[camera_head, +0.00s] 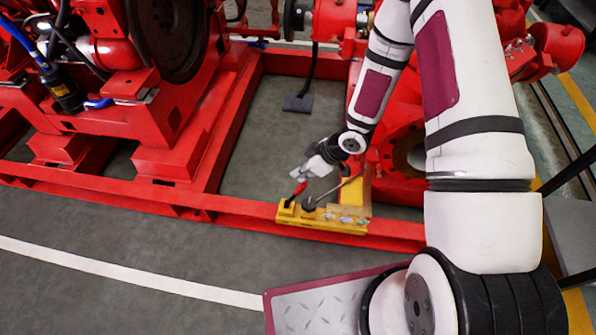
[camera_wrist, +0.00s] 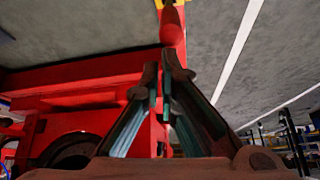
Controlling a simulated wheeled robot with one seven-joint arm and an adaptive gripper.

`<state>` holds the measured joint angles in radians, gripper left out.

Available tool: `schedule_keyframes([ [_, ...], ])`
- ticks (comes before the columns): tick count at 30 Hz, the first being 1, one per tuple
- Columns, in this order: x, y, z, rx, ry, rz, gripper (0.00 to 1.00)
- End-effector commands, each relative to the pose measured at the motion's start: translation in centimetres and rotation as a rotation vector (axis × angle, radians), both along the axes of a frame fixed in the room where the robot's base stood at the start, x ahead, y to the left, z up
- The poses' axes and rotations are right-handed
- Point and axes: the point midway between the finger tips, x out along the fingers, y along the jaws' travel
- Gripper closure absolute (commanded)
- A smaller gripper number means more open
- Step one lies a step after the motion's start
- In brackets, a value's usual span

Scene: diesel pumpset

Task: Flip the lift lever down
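A yellow lever base (camera_head: 330,219) sits on the red frame rail in the head view. A short lever with a red handle (camera_head: 299,190) rises from its left end. A thin dark lever (camera_head: 343,186) slants up to the right from the same base. The lettering is too small to read, so I cannot tell which is the lift lever. My gripper (camera_head: 300,173) is just above the red handle. In the wrist view my gripper (camera_wrist: 163,78) has its fingertips close together, with the red handle (camera_wrist: 173,28) just beyond them. Contact with it is unclear.
The red skid rail (camera_head: 130,202) runs along the front of the pumpset. Red machinery (camera_head: 170,110) stands at the left, and more stands behind my arm. A dark pedal-like plate (camera_head: 298,102) lies on the grey floor inside the frame. Open floor lies in front.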

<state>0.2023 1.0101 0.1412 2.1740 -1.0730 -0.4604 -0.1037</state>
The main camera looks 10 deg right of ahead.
Motion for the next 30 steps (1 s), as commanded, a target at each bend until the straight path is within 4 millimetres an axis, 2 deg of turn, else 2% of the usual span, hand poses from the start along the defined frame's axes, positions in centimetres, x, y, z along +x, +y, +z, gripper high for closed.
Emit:
schedule_keyframes([
  [1, -0.6, -1.2, -0.6, -0.022, 0.02, -0.011, 1.0],
  [17, -0.8, -1.1, -0.6, -0.021, 0.024, -0.013, 1.0],
  [22, 0.0, 0.3, 0.6, -0.014, 0.017, -0.01, 1.0],
  [26, 0.9, 2.6, 2.2, -0.001, 0.006, -0.005, 1.0],
  [30, 0.1, 0.3, 4.3, 0.0, 0.004, -0.013, 1.0],
])
